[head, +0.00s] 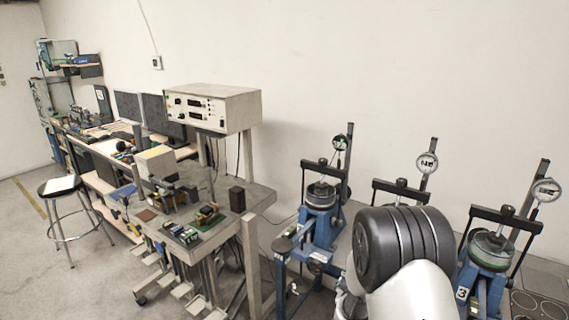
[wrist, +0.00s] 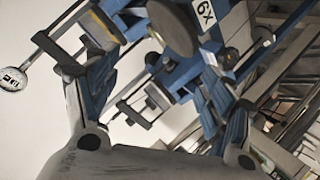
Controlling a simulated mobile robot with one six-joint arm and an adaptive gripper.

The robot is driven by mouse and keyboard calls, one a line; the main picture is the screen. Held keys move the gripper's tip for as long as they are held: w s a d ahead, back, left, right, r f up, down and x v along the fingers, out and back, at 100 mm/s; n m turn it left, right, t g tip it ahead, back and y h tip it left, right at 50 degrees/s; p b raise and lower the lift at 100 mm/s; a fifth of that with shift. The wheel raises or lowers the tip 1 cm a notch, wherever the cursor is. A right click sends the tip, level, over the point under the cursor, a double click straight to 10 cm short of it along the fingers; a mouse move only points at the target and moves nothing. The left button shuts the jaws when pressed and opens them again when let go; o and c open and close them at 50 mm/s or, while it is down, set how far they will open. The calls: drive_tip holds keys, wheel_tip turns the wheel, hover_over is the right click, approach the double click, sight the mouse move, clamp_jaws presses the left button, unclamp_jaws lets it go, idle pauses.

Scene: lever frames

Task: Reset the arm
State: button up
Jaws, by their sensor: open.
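My gripper (wrist: 155,85) shows in the wrist view with its two blue-padded fingers spread wide apart and nothing between them. Beyond the fingers are blue lever frames (wrist: 178,78) with dark crossbars, seen tilted, one with a white label. How far they are from the fingertips I cannot tell. In the head view my arm rises at the bottom right, with a dark ribbed joint and a pale link, and hides part of the middle lever frame (head: 398,187). My gripper does not show there.
Blue lever frames with round dial gauges stand along the wall, one at the left (head: 320,195) and one at the right (head: 490,250). A grey workbench (head: 262,193) carries an instrument box (head: 212,108). A stool (head: 62,187) stands at left, with open floor around it.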

drive_tip(key=s+a+r+m+g+y+b, duration=0.1)
drive_tip(key=s+a+r+g+y+b, duration=0.2)
drive_tip(key=s+r, duration=0.35)
drive_tip(key=s+a+r+m+y+b, duration=0.1)
drive_tip(key=s+a+r+y, duration=0.1)
drive_tip(key=s+a+r, duration=0.4)
drive_tip(key=s+d+m+g+b, duration=0.1)
drive_tip(key=s+g+b, duration=0.3)
drive_tip(key=s, duration=2.2)
drive_tip(key=shift+s+r+m+g, duration=0.3)
drive_tip(key=shift+s+r+m, duration=0.05)
drive_tip(key=shift+r+m, duration=0.1)
